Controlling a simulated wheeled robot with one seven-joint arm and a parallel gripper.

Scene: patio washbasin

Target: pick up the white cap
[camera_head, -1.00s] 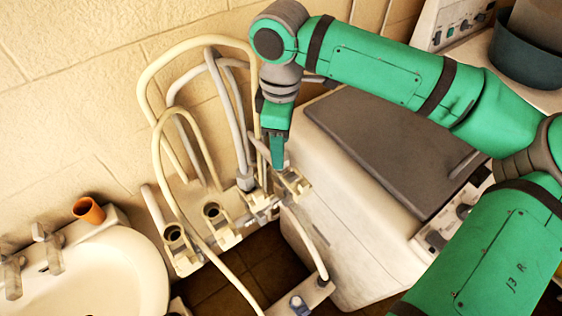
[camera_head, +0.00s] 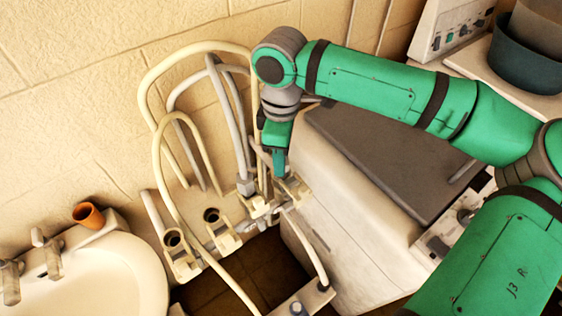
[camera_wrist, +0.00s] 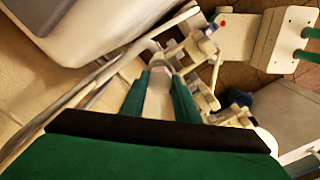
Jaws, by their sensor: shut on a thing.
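My gripper (camera_head: 279,170) points down at the right end of the hose-holder rack (camera_head: 222,230) in the head view. In the wrist view its two green fingers (camera_wrist: 162,76) are closed around a pale, whitish piece, which appears to be the white cap (camera_wrist: 158,98). The fingers hide its sides, and its full shape cannot be made out. In the head view the cap is hidden by the gripper and the rack parts. The rack's metal fittings lie just beyond the fingertips in the wrist view; I cannot tell whether the cap touches them.
Cream and grey hoses (camera_head: 160,80) loop up behind the rack. A white cabinet with a dark lid (camera_head: 385,145) stands close on the right of my gripper. A washbasin (camera_head: 100,275) and an orange cup (camera_head: 88,215) are at the left. Dark floor shows below the rack.

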